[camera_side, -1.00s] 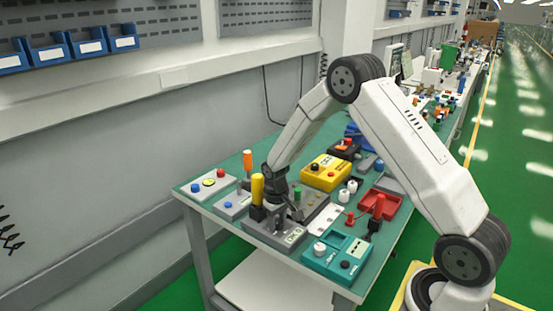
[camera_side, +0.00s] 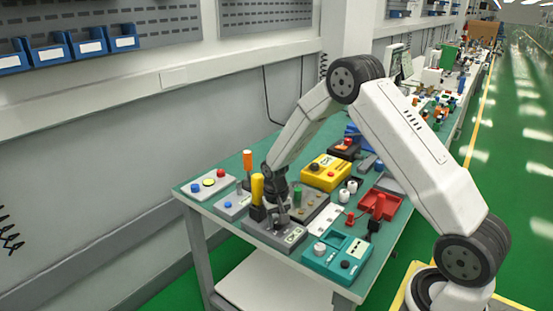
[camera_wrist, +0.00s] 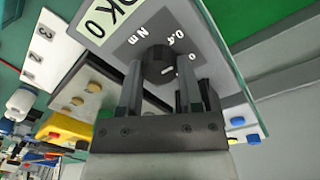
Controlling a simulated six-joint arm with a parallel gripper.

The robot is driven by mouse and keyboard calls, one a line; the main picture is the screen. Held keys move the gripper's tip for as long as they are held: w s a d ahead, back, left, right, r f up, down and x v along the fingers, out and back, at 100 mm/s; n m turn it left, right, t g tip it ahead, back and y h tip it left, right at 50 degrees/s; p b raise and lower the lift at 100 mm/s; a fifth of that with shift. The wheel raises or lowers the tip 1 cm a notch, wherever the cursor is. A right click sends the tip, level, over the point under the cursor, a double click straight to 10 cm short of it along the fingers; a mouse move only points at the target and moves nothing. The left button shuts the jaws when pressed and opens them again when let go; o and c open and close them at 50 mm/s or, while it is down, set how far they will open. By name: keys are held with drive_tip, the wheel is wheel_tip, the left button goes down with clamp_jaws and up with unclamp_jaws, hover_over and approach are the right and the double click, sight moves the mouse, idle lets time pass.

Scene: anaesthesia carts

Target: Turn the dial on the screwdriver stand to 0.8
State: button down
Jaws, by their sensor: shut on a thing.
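The grey screwdriver stand (camera_side: 262,237) is at the near left of the table, with a yellow-handled screwdriver (camera_side: 257,187) standing upright in it. In the wrist view the stand's grey top (camera_wrist: 118,45) shows the markings "0.4", "Nm" and a pale label. Its black round dial (camera_wrist: 158,62) lies between the two fingers of my gripper (camera_wrist: 160,82). My gripper also shows in the side view (camera_side: 281,212), pointing down at the stand's top. It is shut on the dial. The fingers hide part of the dial and of the scale, so I cannot read the setting.
A teal box (camera_side: 335,256) stands close to the right of the stand. A grey box with a blue knob (camera_side: 229,205) is to the left, beside an orange-handled tool (camera_side: 247,160). A yellow box (camera_side: 326,170) and red tray (camera_side: 378,203) are farther back.

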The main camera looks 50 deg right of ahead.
sight(276, 221)
drive_tip(key=m, duration=0.3)
drive_tip(key=shift+m, duration=2.3)
drive_tip(key=shift+c, duration=1.3)
unclamp_jaws()
drive_tip(key=shift+r, duration=0.2)
drive_tip(key=shift+w+r, duration=0.2)
drive_tip(key=shift+r, duration=3.55)
drive_tip(key=shift+s+a+r, duration=0.1)
